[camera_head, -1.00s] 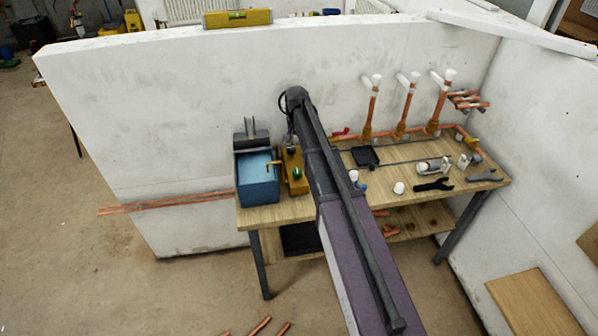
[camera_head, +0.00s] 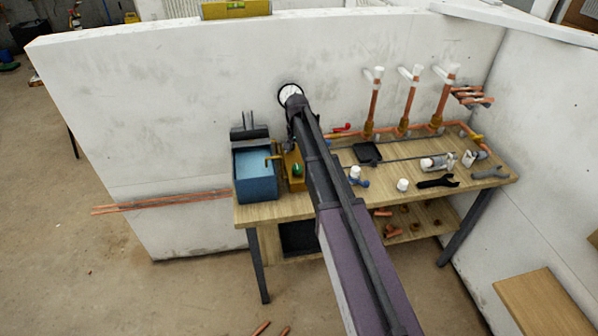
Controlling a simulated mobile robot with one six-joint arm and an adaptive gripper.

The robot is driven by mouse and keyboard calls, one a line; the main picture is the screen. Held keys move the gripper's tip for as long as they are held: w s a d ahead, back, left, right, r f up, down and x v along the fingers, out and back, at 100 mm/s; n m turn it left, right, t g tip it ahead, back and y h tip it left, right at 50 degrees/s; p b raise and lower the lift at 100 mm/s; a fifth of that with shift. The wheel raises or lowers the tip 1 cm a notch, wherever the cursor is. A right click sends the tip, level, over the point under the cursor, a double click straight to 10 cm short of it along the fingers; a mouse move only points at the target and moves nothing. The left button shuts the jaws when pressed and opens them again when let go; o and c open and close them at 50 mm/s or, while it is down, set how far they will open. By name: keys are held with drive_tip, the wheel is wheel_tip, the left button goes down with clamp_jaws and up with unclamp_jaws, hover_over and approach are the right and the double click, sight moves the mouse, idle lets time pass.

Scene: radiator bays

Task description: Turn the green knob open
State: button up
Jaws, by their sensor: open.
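The green knob (camera_head: 297,169) sits on the front of a yellow-brown block (camera_head: 295,184) on the workbench, just left of my arm. A brass lever or spout (camera_head: 272,157) sticks out left from the block over the blue tank beside it. A round white dial with a black rim (camera_head: 289,91) shows above the block, just past the far end of my arm. My arm reaches from the bottom of the picture to this spot and covers the block's right and upper parts. My gripper's fingers are hidden behind the arm, so their distance to the knob cannot be seen.
The blue tank (camera_head: 256,185) stands left of the block. Copper risers with white caps (camera_head: 374,104) stand along the wall. A black tray (camera_head: 367,153), white fittings (camera_head: 403,185) and wrenches (camera_head: 489,172) lie on the bench (camera_head: 330,203) to the right.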

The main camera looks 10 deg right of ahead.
sight(297, 166)
drive_tip(key=shift+f+b, duration=3.55)
drive_tip(key=shift+f, duration=0.3)
drive_tip(key=shift+c, duration=0.2)
